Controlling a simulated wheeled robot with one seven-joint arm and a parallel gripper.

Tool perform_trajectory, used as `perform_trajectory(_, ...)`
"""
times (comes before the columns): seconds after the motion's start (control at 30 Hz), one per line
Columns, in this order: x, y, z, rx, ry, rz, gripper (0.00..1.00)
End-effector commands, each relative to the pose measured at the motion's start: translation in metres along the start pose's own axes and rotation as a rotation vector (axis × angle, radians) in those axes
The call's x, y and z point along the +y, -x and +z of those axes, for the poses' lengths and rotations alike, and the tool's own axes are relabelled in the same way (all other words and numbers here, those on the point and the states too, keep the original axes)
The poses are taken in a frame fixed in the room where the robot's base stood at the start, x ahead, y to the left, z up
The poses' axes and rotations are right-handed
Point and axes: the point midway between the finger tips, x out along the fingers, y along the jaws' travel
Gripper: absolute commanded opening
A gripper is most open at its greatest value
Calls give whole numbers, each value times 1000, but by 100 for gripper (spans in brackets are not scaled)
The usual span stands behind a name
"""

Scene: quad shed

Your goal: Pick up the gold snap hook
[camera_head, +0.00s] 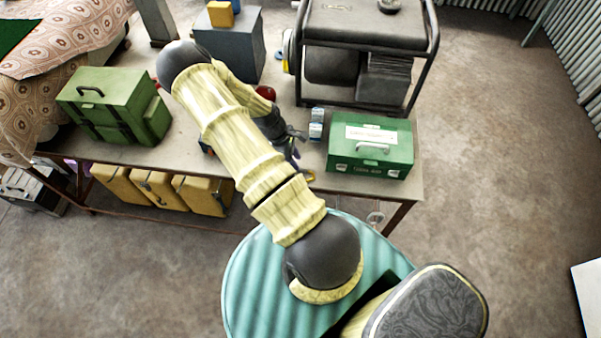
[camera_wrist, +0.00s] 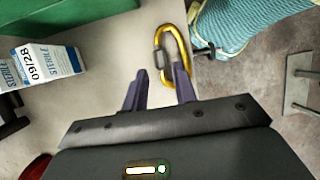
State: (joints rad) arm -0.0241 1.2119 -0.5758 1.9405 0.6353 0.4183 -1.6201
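The gold snap hook (camera_wrist: 184,44) lies on the tabletop near its edge. A grey sleeve shows on its left side in the wrist view. In the head view a small bit of gold (camera_head: 309,176) shows just beyond my fingers. My gripper (camera_wrist: 160,70) is open, its two dark fingers apart. The near end of the hook lies around the fingertips, and the right finger overlaps part of it in the picture. I cannot tell whether they touch. In the head view my gripper (camera_head: 296,153) is low over the table, partly hidden by my arm.
A green metal case (camera_head: 371,147) stands right of my gripper, with small white-and-blue boxes (camera_head: 316,124) beside it. One box also shows in the wrist view (camera_wrist: 45,67). A generator (camera_head: 366,50) stands behind. A red round thing (camera_head: 266,92) is close to my arm.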

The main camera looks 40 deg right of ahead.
Motion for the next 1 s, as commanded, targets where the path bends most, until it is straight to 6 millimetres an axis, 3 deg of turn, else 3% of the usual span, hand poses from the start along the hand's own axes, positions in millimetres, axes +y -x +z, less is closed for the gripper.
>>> perform_trajectory(0.4,0,-39,-2,0,0,0,28)
perform_trajectory(0.93,0,-40,-2,1,0,2,28)
perform_trajectory(1.0,0,-40,-2,1,0,2,16)
